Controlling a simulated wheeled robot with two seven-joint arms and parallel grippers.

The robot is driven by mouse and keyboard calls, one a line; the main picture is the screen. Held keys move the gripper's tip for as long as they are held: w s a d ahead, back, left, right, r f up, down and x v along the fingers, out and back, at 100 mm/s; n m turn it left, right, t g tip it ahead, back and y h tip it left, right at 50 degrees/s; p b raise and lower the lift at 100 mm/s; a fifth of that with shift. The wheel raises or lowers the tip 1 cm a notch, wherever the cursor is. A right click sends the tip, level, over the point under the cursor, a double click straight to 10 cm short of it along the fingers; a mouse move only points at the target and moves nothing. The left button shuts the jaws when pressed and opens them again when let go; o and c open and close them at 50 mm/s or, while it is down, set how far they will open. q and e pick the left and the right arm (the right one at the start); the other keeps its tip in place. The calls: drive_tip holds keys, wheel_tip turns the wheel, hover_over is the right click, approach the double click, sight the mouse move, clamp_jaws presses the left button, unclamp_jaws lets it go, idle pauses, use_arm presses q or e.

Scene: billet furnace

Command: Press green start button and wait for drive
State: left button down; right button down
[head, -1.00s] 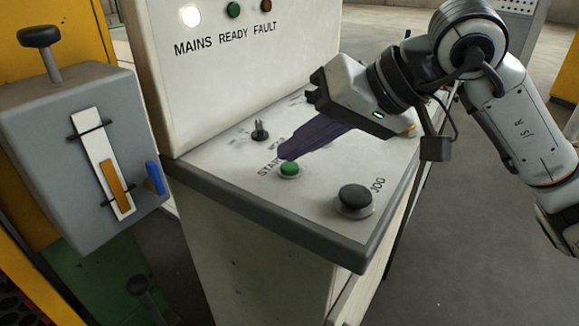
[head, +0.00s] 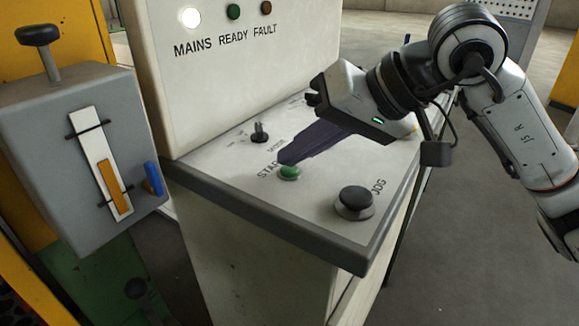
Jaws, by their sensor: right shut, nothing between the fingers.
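The green start button (head: 289,173) sits on the sloped top of the control desk (head: 225,172), beside the partly covered START label. My right gripper (head: 284,162) comes in from the right with its dark fingers shut and empty. Its fingertips are at the upper edge of the button and seem to touch it or hover just above; I cannot tell which. On the upright panel the MAINS lamp (head: 190,17) is lit white. The READY lamp (head: 233,11) is dull green and the FAULT lamp (head: 266,7) is dull reddish brown. My left gripper is not in view.
A black JOG button (head: 354,203) stands at the desk's front right. A small black selector knob (head: 260,133) is behind the green button. A grey lever box (head: 62,150) with an orange indicator and blue tab stands at the left. Open floor lies to the right.

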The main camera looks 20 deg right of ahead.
sight(297, 171)
idle(0.4)
drive_tip(key=shift+r+p, duration=0.5)
drive_tip(key=shift+r, duration=0.25)
drive_tip(key=shift+r, duration=0.1)
wheel_tip(297, 171, up, 5)
drive_tip(key=p, duration=0.3)
drive_tip(key=shift+p, duration=0.3)
idle(0.4)
